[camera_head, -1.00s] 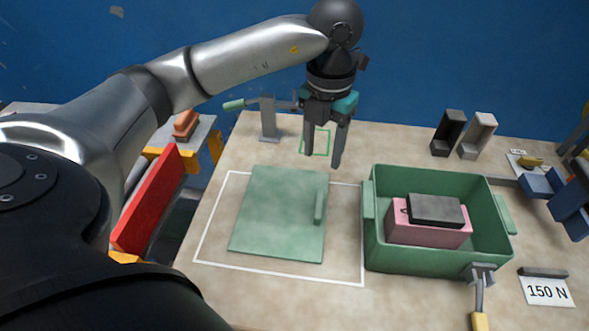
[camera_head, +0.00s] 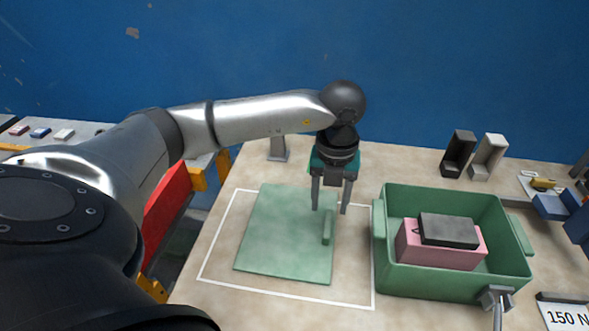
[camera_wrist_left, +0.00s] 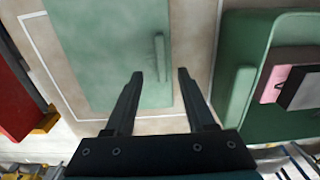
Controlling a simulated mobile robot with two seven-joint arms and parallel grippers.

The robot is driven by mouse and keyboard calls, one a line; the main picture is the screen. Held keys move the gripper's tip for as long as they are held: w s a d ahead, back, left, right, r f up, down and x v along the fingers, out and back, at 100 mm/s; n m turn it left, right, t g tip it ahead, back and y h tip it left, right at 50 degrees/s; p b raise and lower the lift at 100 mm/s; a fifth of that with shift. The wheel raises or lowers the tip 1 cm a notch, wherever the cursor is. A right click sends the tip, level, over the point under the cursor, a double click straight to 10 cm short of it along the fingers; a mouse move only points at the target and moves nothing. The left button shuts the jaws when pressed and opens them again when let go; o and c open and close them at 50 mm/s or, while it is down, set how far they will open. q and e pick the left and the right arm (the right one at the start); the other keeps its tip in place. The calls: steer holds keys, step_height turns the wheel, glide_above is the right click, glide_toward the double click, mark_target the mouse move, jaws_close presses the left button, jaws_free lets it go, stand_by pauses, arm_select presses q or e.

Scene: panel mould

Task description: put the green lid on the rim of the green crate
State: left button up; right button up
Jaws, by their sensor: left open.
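The green lid (camera_head: 283,235) lies flat on the table inside a white outline, with a raised bar handle (camera_head: 327,228) near its right edge. The green crate (camera_head: 440,286) stands to its right, open at the top. A pink block (camera_head: 440,256) with a dark grey block (camera_head: 448,231) on it is inside the crate. My left gripper (camera_head: 331,212) is open and empty, above the lid's far right corner, near the handle. In the left wrist view the lid (camera_wrist_left: 110,45) and handle (camera_wrist_left: 160,57) show beyond the open fingers (camera_wrist_left: 159,75). My right gripper is not in view.
A clamp (camera_head: 497,298) sits at the crate's front right, close to a "150 N" card (camera_head: 567,315). Blue blocks (camera_head: 553,206) lie at the right. A red panel (camera_head: 167,213) is at the left.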

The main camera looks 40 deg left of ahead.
mark_target(328, 223)
arm_select(q)
steer(key=shift+d+f+b, duration=0.1)
steer(key=shift+f+b, duration=0.6)
steer(key=shift+f, duration=2.1)
steer(key=shift+c, duration=0.2)
jaws_close()
steer(key=shift+w+r, duration=0.1)
